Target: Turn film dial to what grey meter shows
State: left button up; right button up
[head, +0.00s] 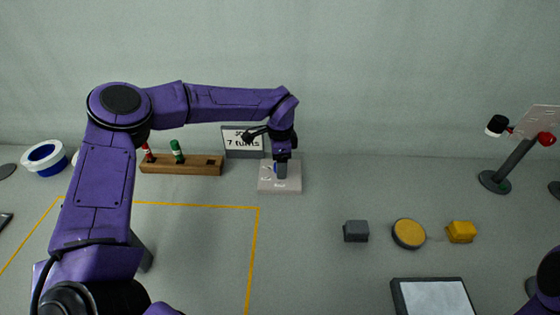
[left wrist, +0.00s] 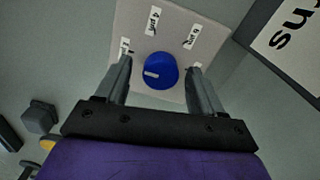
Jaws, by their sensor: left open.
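A blue round dial (left wrist: 161,71) sits on a pale square plate (left wrist: 205,20) in the left wrist view. A white mark on the dial points to the left. Small labels ring it; one appears to read 4 min (left wrist: 153,20), another 6 min (left wrist: 192,38), and a third at left is partly hidden. My left gripper (left wrist: 159,65) is open, with one finger on each side of the dial; contact cannot be told. In the head view the left gripper (head: 281,168) hangs over the plate (head: 280,187). I cannot identify a grey meter with certainty. My right gripper is out of view.
A sign (head: 243,141), apparently reading 7 TURNS, stands behind the plate. A wooden rack (head: 182,168) holds red and green spindles at left. A grey block (head: 356,231), yellow disc (head: 409,233), yellow block (head: 461,232) and dark-framed panel (head: 433,297) lie at right.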

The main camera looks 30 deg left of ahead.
pick_arm(q)
jog(key=c, duration=1.1)
